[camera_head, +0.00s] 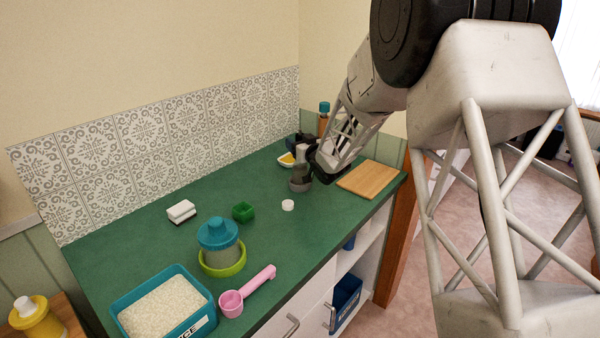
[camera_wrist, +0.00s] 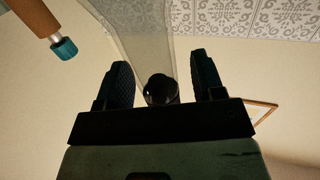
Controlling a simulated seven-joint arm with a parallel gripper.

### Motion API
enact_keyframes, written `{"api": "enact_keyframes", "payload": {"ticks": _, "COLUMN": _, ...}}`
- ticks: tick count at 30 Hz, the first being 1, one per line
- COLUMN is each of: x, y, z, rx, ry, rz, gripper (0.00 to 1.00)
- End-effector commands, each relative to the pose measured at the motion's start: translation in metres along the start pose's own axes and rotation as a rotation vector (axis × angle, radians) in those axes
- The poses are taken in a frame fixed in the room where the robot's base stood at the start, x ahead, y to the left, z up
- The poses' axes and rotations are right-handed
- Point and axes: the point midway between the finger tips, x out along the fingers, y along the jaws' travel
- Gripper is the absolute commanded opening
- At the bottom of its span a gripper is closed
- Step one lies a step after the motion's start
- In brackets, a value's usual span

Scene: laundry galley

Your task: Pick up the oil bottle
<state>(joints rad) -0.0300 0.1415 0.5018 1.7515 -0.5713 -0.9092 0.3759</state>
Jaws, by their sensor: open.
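A translucent bottle with a dark round cap (camera_wrist: 160,90), which looks like the oil bottle, shows in the wrist view. Its cap end lies between the two fingers of my gripper (camera_wrist: 163,72), with gaps on both sides. The fingers are apart and hold nothing. In the head view my gripper (camera_head: 318,168) is low at the far end of the green counter, beside a greyish bottle-like shape (camera_head: 300,180). My gripper and arm partly hide this shape there. A brown bottle with a teal cap (camera_head: 324,108) stands behind; it also shows in the wrist view (camera_wrist: 40,22).
A wooden board (camera_head: 370,180) lies right of my gripper, and a small dish with yellow contents (camera_head: 286,160) lies left. A white lid (camera_head: 288,205) is nearer. A teal-lidded jar (camera_head: 218,235), pink scoop (camera_head: 245,291) and rice tub (camera_head: 205,327) occupy the near counter. The tiled wall is behind.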

Motion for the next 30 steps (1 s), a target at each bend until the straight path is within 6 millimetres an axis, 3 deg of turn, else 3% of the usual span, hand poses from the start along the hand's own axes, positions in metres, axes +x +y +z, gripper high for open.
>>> {"api": "enact_keyframes", "payload": {"ticks": 6, "x": 0.0105, "y": -0.0004, "z": 0.0004, "rx": 0.000, "ry": -0.001, "rz": 0.000, "gripper": 0.62}}
{"api": "enact_keyframes", "payload": {"ticks": 22, "x": 0.0105, "y": -0.0002, "z": 0.0000, "rx": 0.000, "ry": 0.000, "rz": 0.000, "gripper": 0.62}}
{"api": "enact_keyframes", "payload": {"ticks": 30, "x": 0.0104, "y": -0.0002, "z": 0.0000, "rx": 0.000, "ry": 0.000, "rz": 0.000, "gripper": 0.22}}
